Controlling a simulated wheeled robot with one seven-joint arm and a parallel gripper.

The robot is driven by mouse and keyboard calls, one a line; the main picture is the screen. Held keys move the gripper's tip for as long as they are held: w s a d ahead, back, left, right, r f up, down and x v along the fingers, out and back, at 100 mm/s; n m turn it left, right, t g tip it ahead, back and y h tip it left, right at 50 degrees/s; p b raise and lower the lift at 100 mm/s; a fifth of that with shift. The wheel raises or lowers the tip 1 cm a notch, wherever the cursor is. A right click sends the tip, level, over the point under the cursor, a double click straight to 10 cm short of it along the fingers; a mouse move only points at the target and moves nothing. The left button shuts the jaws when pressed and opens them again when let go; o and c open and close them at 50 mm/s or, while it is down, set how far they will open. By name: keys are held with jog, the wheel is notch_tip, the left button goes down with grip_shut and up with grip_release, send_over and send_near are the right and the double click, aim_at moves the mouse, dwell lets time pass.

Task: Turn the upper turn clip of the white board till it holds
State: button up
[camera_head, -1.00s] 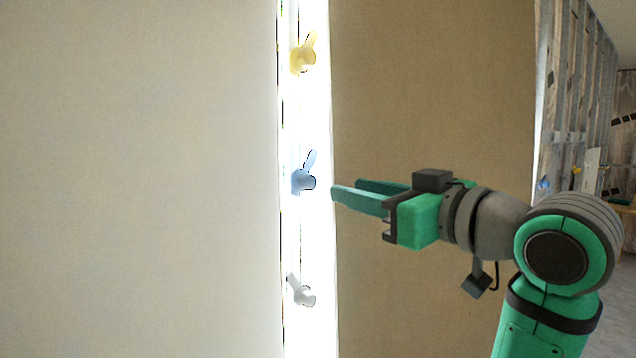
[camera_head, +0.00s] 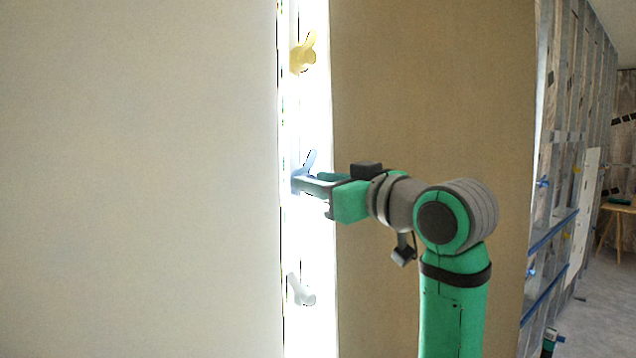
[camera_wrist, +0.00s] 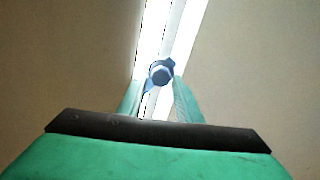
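A bright upright strip (camera_head: 313,245) runs between a pale board (camera_head: 140,180) on the left and a tan board (camera_head: 430,90) on the right. On it sit three turn clips: a yellow one (camera_head: 302,57) at the top, a blue one (camera_head: 309,160) in the middle and a whitish one (camera_head: 301,291) at the bottom. Each has a lever tilted off vertical. My gripper (camera_head: 308,183) is at the blue clip, its fingers partly hiding the knob. In the wrist view the blue clip (camera_wrist: 160,73) shows between the tips of my open gripper (camera_wrist: 159,95); contact is unclear.
To the right, beyond the tan board's edge, stand metal wall studs (camera_head: 560,130) with blue rails (camera_head: 550,235). A wooden table (camera_head: 615,210) is at the far right.

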jog(key=shift+c, duration=0.4)
jog(key=c, duration=0.7)
jog(key=shift+n, duration=0.3)
jog(key=n, duration=2.3)
jog(key=shift+s+a+f, duration=0.1)
jog(key=shift+a+f, duration=0.05)
jog(key=shift+f, duration=0.15)
jog(key=shift+n, duration=0.3)
